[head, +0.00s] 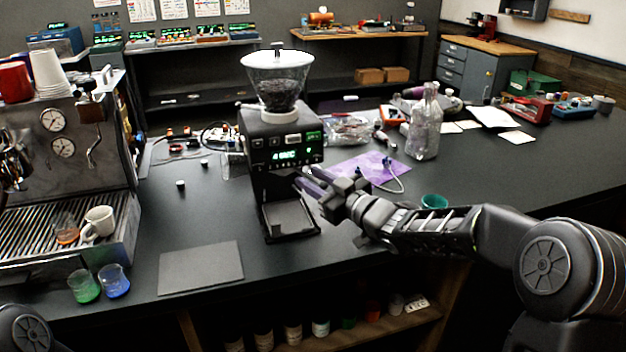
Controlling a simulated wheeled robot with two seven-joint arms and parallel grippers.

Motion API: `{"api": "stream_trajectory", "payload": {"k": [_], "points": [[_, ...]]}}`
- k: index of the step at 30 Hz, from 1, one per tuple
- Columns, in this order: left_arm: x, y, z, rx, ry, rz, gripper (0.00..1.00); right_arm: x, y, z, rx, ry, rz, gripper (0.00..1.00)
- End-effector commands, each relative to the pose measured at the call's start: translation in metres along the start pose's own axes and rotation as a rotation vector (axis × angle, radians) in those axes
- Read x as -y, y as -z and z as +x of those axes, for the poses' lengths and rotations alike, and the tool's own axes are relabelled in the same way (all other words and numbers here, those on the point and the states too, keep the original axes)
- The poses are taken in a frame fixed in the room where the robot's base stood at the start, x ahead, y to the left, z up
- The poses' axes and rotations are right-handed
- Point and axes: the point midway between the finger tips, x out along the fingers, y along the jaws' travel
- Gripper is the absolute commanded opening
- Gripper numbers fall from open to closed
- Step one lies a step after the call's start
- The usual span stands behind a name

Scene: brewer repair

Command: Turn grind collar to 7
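The coffee grinder (283,150) stands upright on the dark counter, with a clear hopper (277,80) of dark beans on top. A pale ring-shaped collar (278,118) sits under the hopper; its markings are too small to read. A green lit display (291,155) is on the grinder's front. My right gripper (308,183) is in front of the grinder's lower right side, below the display and well below the collar. Its fingers look apart, with nothing visible between them. My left gripper is out of view; only part of my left arm shows at the bottom left corner.
An espresso machine (70,150) with a white mug (98,222) stands at left. Green (84,286) and blue (114,280) cups sit before it. A grey mat (201,267) lies left of the grinder. A clear bottle (425,125) and teal cup (433,202) stand right.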

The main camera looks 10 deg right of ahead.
Motion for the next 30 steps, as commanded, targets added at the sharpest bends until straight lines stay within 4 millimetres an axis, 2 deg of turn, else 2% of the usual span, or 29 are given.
{"api": "stream_trajectory", "payload": {"k": [8,11,21,25,30], "points": [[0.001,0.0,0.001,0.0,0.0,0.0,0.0,0.0,-0.001,-0.004,0.0,0.0,0.0,0.32],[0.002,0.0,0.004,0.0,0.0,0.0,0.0,-0.001,-0.001,-0.014,0.0,-0.002,-0.002,0.32],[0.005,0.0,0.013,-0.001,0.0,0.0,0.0,-0.001,-0.001,-0.067,-0.001,-0.003,-0.001,0.32],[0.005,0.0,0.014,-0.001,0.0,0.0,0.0,0.0,0.0,-0.077,0.0,-0.001,-0.001,0.32],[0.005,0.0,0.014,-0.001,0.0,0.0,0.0,0.0,0.0,-0.078,0.0,0.0,0.0,0.32]]}}
